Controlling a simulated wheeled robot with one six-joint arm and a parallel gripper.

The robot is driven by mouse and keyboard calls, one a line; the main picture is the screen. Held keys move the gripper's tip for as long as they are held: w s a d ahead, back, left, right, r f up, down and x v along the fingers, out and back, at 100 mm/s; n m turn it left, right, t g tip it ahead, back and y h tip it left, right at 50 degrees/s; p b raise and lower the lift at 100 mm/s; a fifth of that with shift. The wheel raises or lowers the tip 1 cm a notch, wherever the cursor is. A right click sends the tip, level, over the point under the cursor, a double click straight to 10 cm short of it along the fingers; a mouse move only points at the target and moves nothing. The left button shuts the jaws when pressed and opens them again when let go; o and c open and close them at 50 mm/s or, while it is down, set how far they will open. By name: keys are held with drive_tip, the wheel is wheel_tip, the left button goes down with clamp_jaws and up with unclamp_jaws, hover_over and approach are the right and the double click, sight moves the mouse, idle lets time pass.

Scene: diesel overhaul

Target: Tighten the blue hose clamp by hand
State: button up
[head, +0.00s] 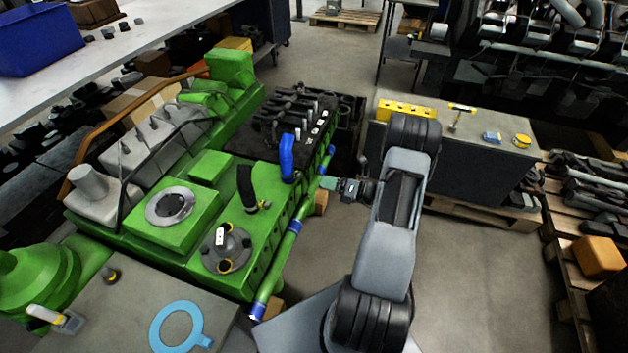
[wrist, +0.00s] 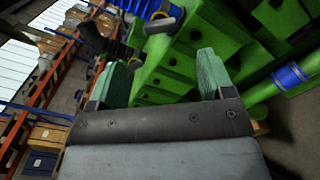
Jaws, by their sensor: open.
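In the head view a blue hose (head: 287,155) stands upright on the green engine (head: 215,165), its lower end at the engine's near right edge. A dark band shows at that end, too small to make out as a clamp. In the wrist view a blue piece (wrist: 168,10) with a grey rounded part (wrist: 160,25) shows at the top, beyond the fingers; I cannot tell whether this is the clamp. My gripper (head: 326,183) has green fingers and is beside the engine's right side, right of the hose. In the wrist view the fingers (wrist: 163,62) are apart with nothing between them.
A green pipe (head: 278,258) with blue bands runs along the engine's right side, close to my gripper. A black hose (head: 246,188) with a yellow clamp (head: 264,205) stands nearby. A grey bench (head: 470,150) stands right. The floor (head: 460,260) between bench and pallets is clear.

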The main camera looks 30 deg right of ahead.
drive_tip(key=shift+v, duration=2.5)
